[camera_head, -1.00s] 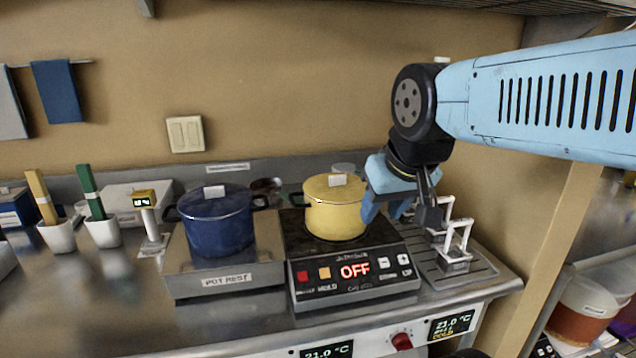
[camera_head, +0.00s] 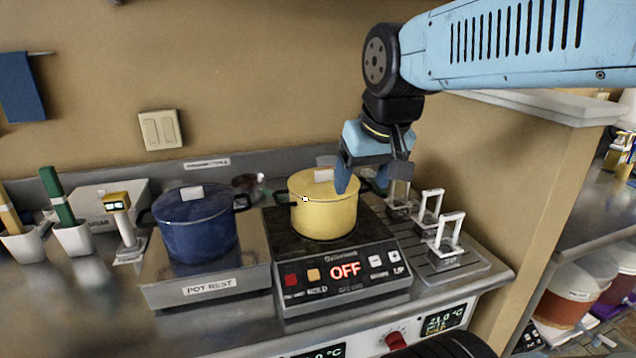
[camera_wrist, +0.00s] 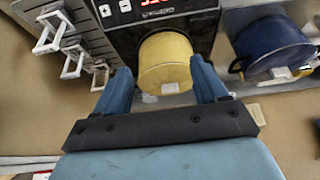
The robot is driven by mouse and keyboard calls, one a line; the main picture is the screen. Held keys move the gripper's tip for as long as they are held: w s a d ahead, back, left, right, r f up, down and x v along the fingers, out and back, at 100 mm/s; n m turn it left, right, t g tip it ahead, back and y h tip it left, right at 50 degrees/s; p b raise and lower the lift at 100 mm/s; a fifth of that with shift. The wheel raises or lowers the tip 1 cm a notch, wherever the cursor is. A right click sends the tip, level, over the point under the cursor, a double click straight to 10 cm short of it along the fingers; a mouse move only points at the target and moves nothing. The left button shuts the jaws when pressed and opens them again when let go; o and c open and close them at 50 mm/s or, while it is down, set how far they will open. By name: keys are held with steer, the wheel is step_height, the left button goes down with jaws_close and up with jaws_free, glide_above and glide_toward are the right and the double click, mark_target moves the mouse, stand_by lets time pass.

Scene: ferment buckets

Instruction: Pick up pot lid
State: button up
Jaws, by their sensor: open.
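The yellow pot (camera_head: 326,215) stands on the black hot plate and wears a yellow lid (camera_head: 311,184) with a pale block handle (camera_head: 323,175). A blue pot (camera_head: 198,230) with a blue lid (camera_head: 190,205) and a white handle (camera_head: 192,193) stands on the pot rest to its left. My gripper (camera_head: 362,178) is open and empty, at the right rear of the yellow lid, pointing down. In the wrist view the yellow lid (camera_wrist: 166,66) and its handle (camera_wrist: 150,98) show between and beyond my spread blue fingers (camera_wrist: 160,88). I cannot tell any contact.
The hot plate (camera_head: 345,270) reads OFF. A rack with white upright frames (camera_head: 447,235) stands right of it. A white-stemmed device with a yellow head (camera_head: 118,203) and white cups (camera_head: 73,238) stand at the left. The wall rises close behind the pots.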

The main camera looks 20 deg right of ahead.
steer(key=shift+o, duration=0.4)
steer(key=w+r+g, duration=0.2)
steer(key=w+r, duration=0.3)
steer(key=w, duration=0.6)
steer(key=shift+d+g, duration=0.2)
steer(key=shift+g, duration=0.1)
steer(key=g, duration=0.2)
glide_above(324, 171)
steer(key=f, duration=0.7)
steer(key=shift+w+d+f, duration=0.1)
steer(key=shift+w+d, duration=0.15)
steer(key=shift+d, duration=0.05)
steer(key=shift+s+a+f, duration=0.1)
steer(key=shift+a+f, duration=0.05)
steer(key=shift+f, duration=1.2)
steer(key=shift+s+a+f, duration=0.1)
steer(key=shift+a+f, duration=0.05)
steer(key=shift+f, duration=1.15)
steer(key=c, duration=1.2)
